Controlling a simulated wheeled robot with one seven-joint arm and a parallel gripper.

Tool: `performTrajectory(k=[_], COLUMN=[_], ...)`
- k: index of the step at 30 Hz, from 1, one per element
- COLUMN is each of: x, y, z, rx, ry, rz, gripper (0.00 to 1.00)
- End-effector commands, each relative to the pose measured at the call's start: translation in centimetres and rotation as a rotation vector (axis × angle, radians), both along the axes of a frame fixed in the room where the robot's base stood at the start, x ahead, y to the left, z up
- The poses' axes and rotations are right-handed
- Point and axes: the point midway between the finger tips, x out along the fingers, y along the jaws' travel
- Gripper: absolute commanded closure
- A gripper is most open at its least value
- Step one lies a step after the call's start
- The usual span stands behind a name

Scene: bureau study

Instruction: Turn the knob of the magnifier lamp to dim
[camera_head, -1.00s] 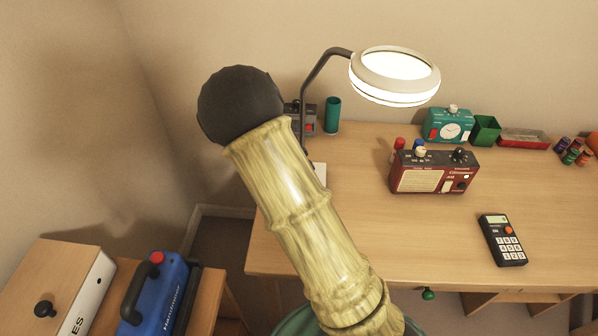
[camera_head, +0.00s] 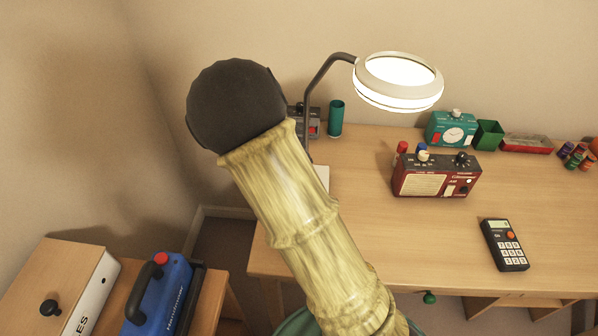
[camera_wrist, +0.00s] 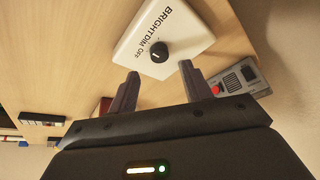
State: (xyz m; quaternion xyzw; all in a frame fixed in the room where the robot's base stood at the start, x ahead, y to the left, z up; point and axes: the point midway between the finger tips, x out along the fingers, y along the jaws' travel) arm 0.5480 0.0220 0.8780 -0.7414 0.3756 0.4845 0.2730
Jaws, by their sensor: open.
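The magnifier lamp (camera_head: 398,70) stands at the back left of the desk, its ring head lit brightly on a dark bent arm. Its white base box (camera_wrist: 184,28) shows in the wrist view, with the letters BRIGHT, DIM and OFF around a black knob (camera_wrist: 159,52). The knob has a pale pointer mark, and I cannot tell exactly which word it points to. My gripper (camera_wrist: 160,85) is open and empty, its two fingers reaching toward the base, with the knob ahead of and between them, apart from them. In the head view my arm hides most of the base and the gripper.
A grey device with a red button (camera_wrist: 235,80) sits close to my right finger. The desk's front middle is clear.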

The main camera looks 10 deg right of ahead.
Motion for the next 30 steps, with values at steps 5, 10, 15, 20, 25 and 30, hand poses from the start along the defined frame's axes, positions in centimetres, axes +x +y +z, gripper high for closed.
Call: performTrajectory(k=[5, 10, 15, 20, 25, 30], x=[-0.8, -1.7, -2.4, -2.7, -2.8, -2.8], y=[1.2, 2.5, 3.3, 3.6, 3.6, 3.5], z=[3.6, 6.7, 9.3, 10.3, 10.4, 10.3], rx=[0.001, 0.001, 0.002, 0.0, -0.001, 0.0], ry=[-0.004, -0.003, -0.003, -0.002, -0.001, -0.001], rz=[0.004, 0.008, 0.009, 0.006, 0.004, 0.004], gripper=[0.5, 0.5, 0.5, 0.5, 0.5, 0.5])
